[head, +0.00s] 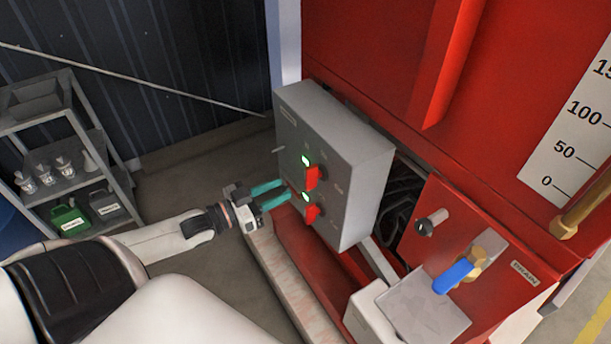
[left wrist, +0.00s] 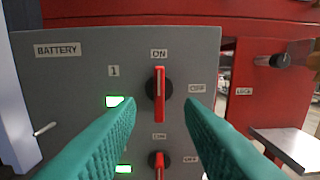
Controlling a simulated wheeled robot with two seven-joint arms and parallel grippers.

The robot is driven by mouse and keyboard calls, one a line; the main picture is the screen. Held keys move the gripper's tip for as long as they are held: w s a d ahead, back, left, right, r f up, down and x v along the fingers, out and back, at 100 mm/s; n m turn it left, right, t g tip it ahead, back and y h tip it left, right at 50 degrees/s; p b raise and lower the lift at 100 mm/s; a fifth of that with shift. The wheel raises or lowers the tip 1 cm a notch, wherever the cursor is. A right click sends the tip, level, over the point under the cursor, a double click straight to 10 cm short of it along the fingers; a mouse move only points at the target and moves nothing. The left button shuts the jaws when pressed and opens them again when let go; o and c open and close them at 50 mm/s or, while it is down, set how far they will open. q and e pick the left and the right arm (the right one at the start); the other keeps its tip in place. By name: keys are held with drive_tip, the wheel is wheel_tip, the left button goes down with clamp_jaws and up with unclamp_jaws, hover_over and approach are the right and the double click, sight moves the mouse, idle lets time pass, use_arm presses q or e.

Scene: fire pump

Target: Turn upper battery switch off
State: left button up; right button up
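The grey battery panel (head: 366,170) is fixed to the red pump unit. Its upper switch (head: 312,178) has a red handle and, in the left wrist view (left wrist: 160,92), stands upright, in line with the ON label. The green light (left wrist: 115,101) beside it is lit. The lower switch (head: 312,214) also has a red handle and a lit green light (head: 305,197). My left gripper (head: 287,189) is open, its teal fingers pointing at the panel. In the left wrist view the fingers (left wrist: 160,105) lie either side of the upper handle, apparently without touching it. My right gripper is out of view.
Right of the panel are a black knob (head: 426,225), a blue-handled valve (head: 455,275) and a grey plate (head: 430,300). A shelf with bottles and canisters (head: 70,217) stands at the left. The floor between shelf and pump is clear.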

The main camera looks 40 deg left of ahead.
sight(305, 178)
use_arm(q)
drive_tip(key=p+x, duration=0.1)
drive_tip(key=x, duration=0.7)
drive_tip(key=shift+w, duration=0.25)
clamp_jaws()
